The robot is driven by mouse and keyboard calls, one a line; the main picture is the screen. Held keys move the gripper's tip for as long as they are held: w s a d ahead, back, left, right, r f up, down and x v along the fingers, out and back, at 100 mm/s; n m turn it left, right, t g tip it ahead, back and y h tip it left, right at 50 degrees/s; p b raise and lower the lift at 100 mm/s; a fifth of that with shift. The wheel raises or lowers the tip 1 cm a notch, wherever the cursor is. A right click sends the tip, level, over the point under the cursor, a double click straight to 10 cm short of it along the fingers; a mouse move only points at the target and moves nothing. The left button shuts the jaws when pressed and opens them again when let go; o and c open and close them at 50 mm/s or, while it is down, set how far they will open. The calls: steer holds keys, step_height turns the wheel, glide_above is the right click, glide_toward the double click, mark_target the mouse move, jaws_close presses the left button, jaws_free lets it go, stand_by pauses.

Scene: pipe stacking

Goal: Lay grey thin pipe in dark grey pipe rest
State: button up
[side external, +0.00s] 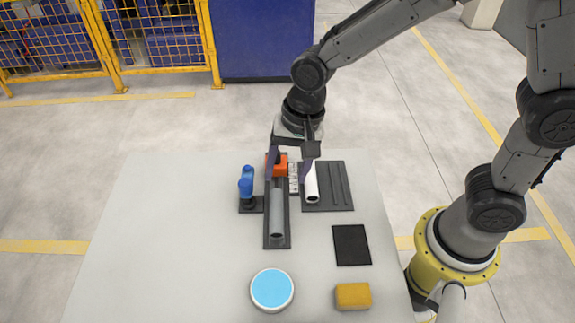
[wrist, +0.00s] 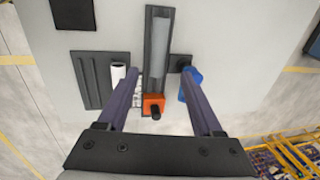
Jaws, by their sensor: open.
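A grey pipe (side external: 277,213) lies lengthwise on a long narrow dark grey holder (side external: 278,243), with an orange block (side external: 279,164) at its far end. It also shows in the wrist view (wrist: 159,48). Beside it, a wider dark grey grooved plate (side external: 329,186) carries a white pipe (side external: 311,184) in its left part; its other grooves are bare. I cannot tell which dark piece is the pipe rest. My gripper (side external: 287,180) is open and empty above the orange block end, its fingers on either side of the holder in the wrist view (wrist: 161,72).
A blue fixture (side external: 246,181) on a dark base stands close left of the holder. A black mat (side external: 351,245), a yellow block (side external: 353,295) and a round blue-topped dish (side external: 272,288) lie nearer the front. The left of the table (side external: 165,235) is clear.

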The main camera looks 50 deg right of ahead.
steer(key=shift+d+r, duration=0.1)
steer(key=shift+r, duration=0.35)
steer(key=s+d+r+n+t, duration=0.2)
steer(key=s+d+r+n, duration=0.2)
steer(key=s+d, duration=0.3)
steer(key=s+d+r+n+t+h, duration=0.1)
steer(key=s+d+r+n+t, duration=0.1)
steer(key=s+d+r+n, duration=0.2)
steer(key=s+d+r, duration=0.3)
steer(key=s+d, duration=0.1)
steer(key=s, duration=0.1)
steer(key=shift+d+r+n, duration=0.2)
steer(key=shift+n, duration=0.2)
